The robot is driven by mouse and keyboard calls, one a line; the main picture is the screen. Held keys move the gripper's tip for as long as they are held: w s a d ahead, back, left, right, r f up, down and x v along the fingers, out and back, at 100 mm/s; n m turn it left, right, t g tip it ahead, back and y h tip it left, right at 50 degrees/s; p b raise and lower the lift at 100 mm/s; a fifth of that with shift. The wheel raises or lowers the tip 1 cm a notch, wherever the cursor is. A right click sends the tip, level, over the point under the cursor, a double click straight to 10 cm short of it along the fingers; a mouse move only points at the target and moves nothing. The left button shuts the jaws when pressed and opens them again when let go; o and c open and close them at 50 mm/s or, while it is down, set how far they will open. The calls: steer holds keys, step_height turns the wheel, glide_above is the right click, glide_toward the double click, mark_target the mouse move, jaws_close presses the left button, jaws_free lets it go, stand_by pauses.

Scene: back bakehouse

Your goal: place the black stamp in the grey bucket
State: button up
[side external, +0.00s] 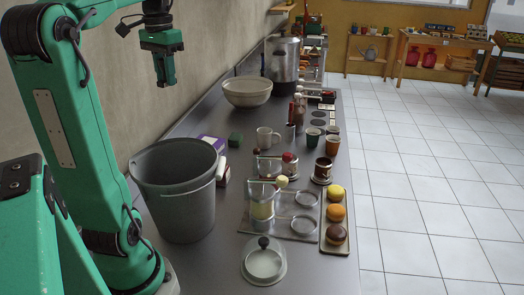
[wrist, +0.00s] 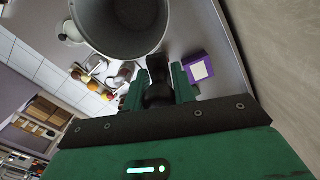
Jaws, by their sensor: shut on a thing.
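The black stamp (wrist: 158,83) is between the fingers of my gripper (wrist: 172,86), which is shut on it, in the wrist view. In the side view my gripper (side external: 164,80) hangs high over the bench, pointing down, and the stamp is hard to make out there. The grey bucket (side external: 178,205) stands upright on the near left of the bench, nearer the camera than my gripper and well below it. In the wrist view the bucket (wrist: 122,42) opens just beyond the stamp, and no object shows inside it.
A purple box (side external: 214,142) stands behind the bucket and shows beside my fingers in the wrist view (wrist: 197,68). A wide bowl (side external: 247,92) is farther back. The wall borders the left.

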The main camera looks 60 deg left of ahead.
steer(key=s+d+f+m, duration=0.1)
steer(key=s+d+m, duration=0.3)
steer(key=d, duration=0.5)
steer(key=shift+d+f, duration=0.15)
steer(key=shift+f, duration=2.5)
steer(key=shift+f, duration=0.15)
step_height(320, 180, down, 11)
steer(key=shift+r, duration=0.2)
steer(key=o, duration=1.1)
steer(key=shift+c, duration=0.2)
